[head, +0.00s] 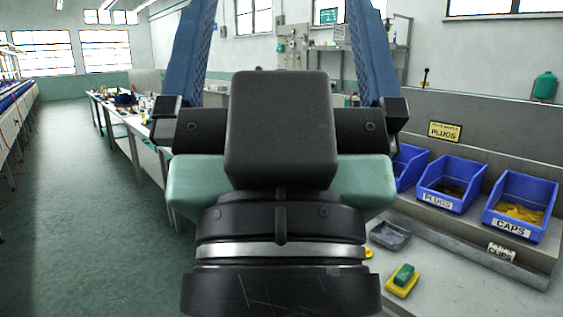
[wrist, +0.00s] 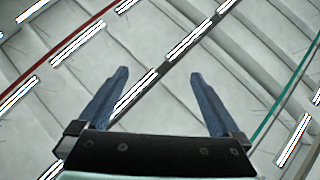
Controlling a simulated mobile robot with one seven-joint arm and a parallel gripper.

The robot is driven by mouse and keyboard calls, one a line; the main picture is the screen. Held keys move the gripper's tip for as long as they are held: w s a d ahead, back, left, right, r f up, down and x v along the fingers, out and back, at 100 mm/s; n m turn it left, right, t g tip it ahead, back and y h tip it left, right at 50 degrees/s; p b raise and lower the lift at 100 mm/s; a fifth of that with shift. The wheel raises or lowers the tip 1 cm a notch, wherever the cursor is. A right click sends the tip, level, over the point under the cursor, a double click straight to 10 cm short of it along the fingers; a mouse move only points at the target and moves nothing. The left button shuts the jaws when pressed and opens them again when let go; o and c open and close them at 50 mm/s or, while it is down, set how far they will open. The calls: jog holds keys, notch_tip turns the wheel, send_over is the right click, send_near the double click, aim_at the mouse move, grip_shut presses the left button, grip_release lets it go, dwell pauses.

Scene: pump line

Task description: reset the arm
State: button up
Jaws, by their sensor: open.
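My gripper (head: 280,12) fills the middle of the head view, close to the camera. Its two blue fingers stand upright and wide apart, with their tips beyond the top edge. In the wrist view my gripper (wrist: 160,73) shows both fingers apart with nothing between them. That view looks up at the pale ceiling, with its strip lights and a red and a green line. The gripper is open, empty and clear of the bench (head: 470,285) to its right. My wrist and gripper body hide the middle of the scene.
On the right, blue bins include one marked PLUGS (head: 450,184) and one marked CAPS (head: 516,205). A small grey tray (head: 390,236) and a yellow-green block (head: 402,281) lie on the bench. A cluttered table (head: 143,128) stands behind left. The green floor (head: 90,220) at left is clear.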

notch_tip(320, 180, up, 14)
jog(key=p, duration=1.1)
